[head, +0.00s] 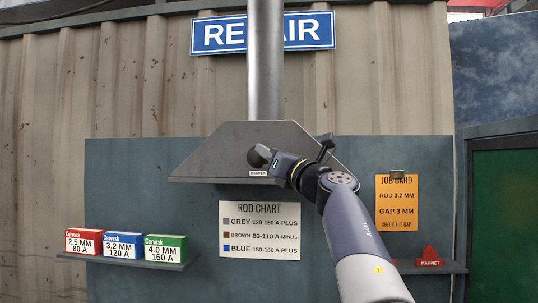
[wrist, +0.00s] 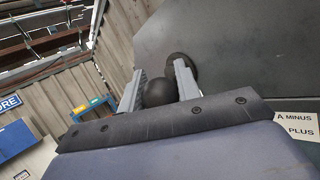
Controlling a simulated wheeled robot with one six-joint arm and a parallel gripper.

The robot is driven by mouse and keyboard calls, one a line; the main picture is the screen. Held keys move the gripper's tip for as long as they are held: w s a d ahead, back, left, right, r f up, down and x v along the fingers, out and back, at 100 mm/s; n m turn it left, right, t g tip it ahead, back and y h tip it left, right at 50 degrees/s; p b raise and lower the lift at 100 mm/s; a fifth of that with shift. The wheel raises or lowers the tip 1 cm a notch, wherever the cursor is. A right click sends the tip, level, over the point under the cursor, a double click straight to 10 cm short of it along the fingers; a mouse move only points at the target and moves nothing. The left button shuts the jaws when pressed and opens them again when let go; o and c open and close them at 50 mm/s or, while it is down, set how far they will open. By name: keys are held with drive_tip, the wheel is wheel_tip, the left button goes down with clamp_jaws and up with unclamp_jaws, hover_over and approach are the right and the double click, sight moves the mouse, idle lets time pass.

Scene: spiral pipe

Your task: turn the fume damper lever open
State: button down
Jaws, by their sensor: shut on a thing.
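The fume damper lever shows as a dark round knob (head: 256,156) on the front of the grey fume hood (head: 215,150), just above a small label that appears to read "DAMPER" (head: 258,173). In the wrist view the black ball knob (wrist: 160,93) sits between the two grey fingers, with a dark round base (wrist: 184,62) behind it against the hood. My gripper (head: 270,158) reaches in from the right and is shut on the knob; its fingers also show in the wrist view (wrist: 158,86). The lever's shaft is mostly hidden, so its angle is hard to tell.
A rod chart (head: 260,231) hangs below the hood. Rod boxes (head: 124,246) stand on a shelf at the left. A job card (head: 396,203) and a red magnet (head: 430,256) are at the right. A steel duct (head: 265,65) rises from the hood.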

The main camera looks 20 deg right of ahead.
idle(0.3)
drive_tip(key=c, duration=1.1)
unclamp_jaws()
drive_tip(key=shift+d, duration=0.1)
drive_tip(key=shift+o, duration=0.2)
drive_tip(key=b+v, duration=0.4)
drive_tip(key=v, duration=0.6)
drive_tip(key=shift+s+f+b, duration=0.2)
drive_tip(key=shift+s+b, duration=0.1)
drive_tip(key=shift+s, duration=0.05)
drive_tip(key=shift+d, duration=0.1)
